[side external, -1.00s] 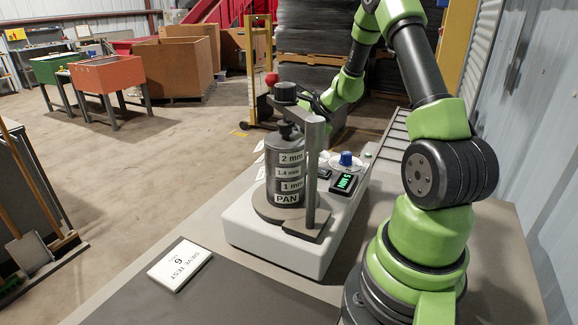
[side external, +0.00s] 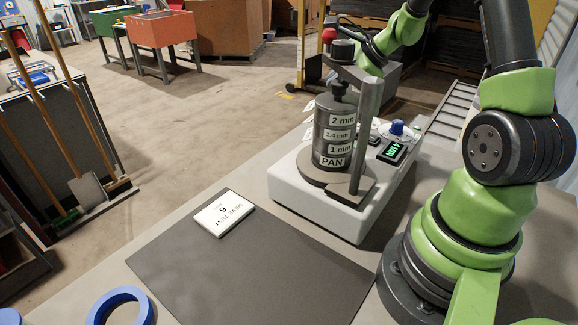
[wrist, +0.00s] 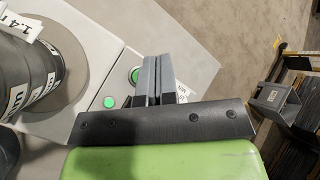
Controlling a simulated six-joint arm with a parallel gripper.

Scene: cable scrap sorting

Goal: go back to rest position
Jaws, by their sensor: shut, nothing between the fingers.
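My gripper (wrist: 156,72) shows in the wrist view with its two grey fingers together and nothing between them. It is above the shaker's white base, beside a green button (wrist: 135,75). In the side external view my wrist is behind the top of the sieve stack, and the fingertips are hard to make out. The sieve stack (side external: 322,140) stands upright on the sieve shaker (side external: 300,195), labelled 2 mm, 1.4 mm, 1 mm and PAN. A clamp post (side external: 364,130) stands beside it, with a dark knob over the stack.
A blue dial (side external: 397,128) and a lit display (side external: 393,152) are on the shaker's right side. A blue ring (side external: 92,310) is at the front left. A roller conveyor (side external: 452,110) runs behind.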

